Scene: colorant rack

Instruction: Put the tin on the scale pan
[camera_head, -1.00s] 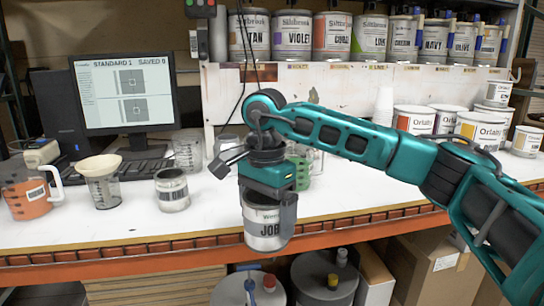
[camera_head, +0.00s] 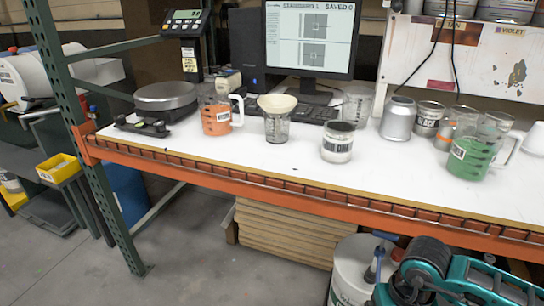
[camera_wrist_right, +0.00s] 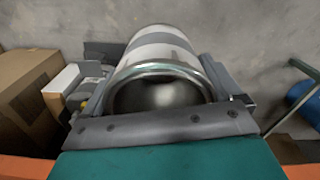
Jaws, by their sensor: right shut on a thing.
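The tin (camera_wrist_right: 158,50), a grey and white can with a metal rim, shows in the right wrist view. My right gripper (camera_wrist_right: 158,85) is shut on it, one finger along each side, and the tin's near end faces the camera. In the head view only my teal right arm shows at the bottom right; the tin is out of that picture. The scale pan (camera_head: 165,95) is a round grey disc at the left end of the bench, with nothing on it. The scale's display (camera_head: 185,22) stands behind it on a post. My left gripper is not in view.
An orange jug (camera_head: 216,116), a funnel on a beaker (camera_head: 277,118) and another labelled can (camera_head: 338,142) stand right of the pan. A green jug (camera_head: 472,158) is farther right. A green rack post (camera_head: 85,130) rises at the bench's left end.

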